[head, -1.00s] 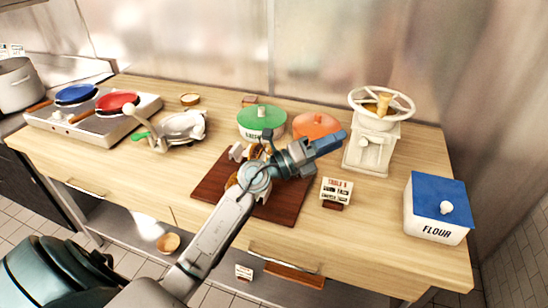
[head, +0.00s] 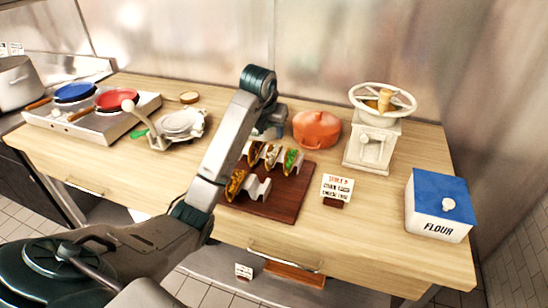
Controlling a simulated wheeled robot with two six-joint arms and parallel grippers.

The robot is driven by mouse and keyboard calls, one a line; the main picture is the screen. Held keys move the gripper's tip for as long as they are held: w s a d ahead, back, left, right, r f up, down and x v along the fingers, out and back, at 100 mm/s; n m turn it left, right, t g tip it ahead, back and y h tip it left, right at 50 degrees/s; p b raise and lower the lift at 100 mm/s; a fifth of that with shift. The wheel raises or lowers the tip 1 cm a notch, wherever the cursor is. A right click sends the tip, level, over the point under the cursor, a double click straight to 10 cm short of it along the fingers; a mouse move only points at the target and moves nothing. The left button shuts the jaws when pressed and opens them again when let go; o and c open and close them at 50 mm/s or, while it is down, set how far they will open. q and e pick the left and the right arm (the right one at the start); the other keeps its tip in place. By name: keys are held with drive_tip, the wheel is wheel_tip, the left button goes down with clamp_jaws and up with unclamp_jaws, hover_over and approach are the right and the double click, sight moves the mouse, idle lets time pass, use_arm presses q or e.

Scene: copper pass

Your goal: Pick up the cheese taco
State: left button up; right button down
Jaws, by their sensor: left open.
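Several tacos stand in white wavy holders on a dark red-brown board. One taco with orange-yellow filling (head: 236,185) is at the front left, partly behind my left arm. At the back are a brownish taco (head: 254,151), a taco with pale and reddish filling (head: 272,156) and one with green filling (head: 291,161). I cannot tell for sure which is the cheese taco. My left gripper (head: 270,130) hangs behind the back row, largely hidden by its own arm. It is open and has no taco visible in it. My right gripper is not in view.
The board (head: 285,206) lies mid-counter. An order card (head: 337,188) stands at its right. An orange pot (head: 316,129), a white grinder (head: 371,146) and a flour box (head: 437,207) are farther right. A stove with pans (head: 88,118) and stacked plates (head: 181,123) are left.

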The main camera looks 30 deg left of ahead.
sight(274, 148)
use_arm(q)
drive_tip(key=p+x, duration=0.1)
drive_tip(key=x, duration=0.3)
drive_tip(key=shift+w+p, duration=0.1)
drive_tip(key=shift+p, duration=0.25)
drive_tip(key=p+x, duration=0.2)
drive_tip(key=x, duration=0.2)
drive_tip(key=shift+a+f, duration=0.1)
drive_tip(key=shift+a, duration=0.1)
drive_tip(key=shift+w+f, duration=0.15)
drive_tip(key=shift+f, duration=0.15)
drive_tip(key=shift+r, duration=0.1)
drive_tip(key=c, duration=0.8)
drive_tip(key=shift+r, duration=0.1)
